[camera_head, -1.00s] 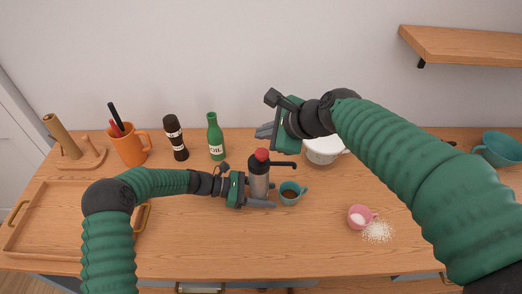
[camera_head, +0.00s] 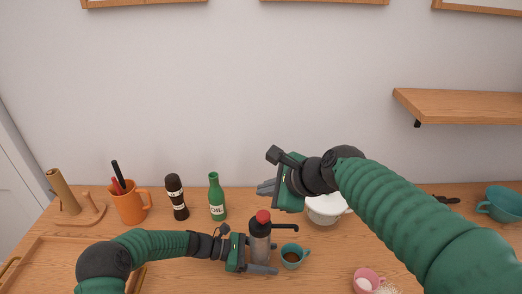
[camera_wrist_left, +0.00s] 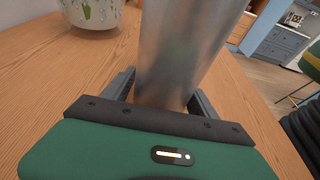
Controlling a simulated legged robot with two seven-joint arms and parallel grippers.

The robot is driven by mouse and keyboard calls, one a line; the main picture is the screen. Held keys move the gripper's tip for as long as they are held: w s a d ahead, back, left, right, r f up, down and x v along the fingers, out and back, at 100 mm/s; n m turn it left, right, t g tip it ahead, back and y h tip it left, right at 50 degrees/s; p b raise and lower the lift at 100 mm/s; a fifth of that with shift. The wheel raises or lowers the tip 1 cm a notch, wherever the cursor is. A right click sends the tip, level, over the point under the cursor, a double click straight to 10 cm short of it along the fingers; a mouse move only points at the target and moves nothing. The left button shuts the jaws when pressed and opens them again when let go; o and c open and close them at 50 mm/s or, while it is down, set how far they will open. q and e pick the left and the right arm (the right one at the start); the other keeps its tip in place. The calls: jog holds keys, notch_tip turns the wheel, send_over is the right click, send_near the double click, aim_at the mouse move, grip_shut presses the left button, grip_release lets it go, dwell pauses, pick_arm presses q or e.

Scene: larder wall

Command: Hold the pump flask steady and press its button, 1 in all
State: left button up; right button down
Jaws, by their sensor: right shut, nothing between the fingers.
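The pump flask (camera_head: 260,246) stands upright on the table, with a grey body, dark top, red button (camera_head: 263,216) and dark spout pointing right. My left gripper (camera_head: 262,268) is shut around its lower body. In the left wrist view the grey metallic body (camera_wrist_left: 180,50) fills the space between the two fingers. A teal mug (camera_head: 291,257) with dark liquid stands right of the flask, near the spout's end. My right gripper (camera_head: 266,188) is shut and empty. It appears above the red button in the head view, apart from it.
A white bowl (camera_head: 326,212) stands behind, partly hidden by my right arm. A pink cup (camera_head: 366,281) with spilled white grains is at front right. A green oil bottle (camera_head: 216,197), dark grinder (camera_head: 177,197) and orange mug (camera_head: 130,206) line the back left. A wooden shelf (camera_head: 460,106) juts out at right.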

pick_arm(q)
jog(key=shift+o, duration=1)
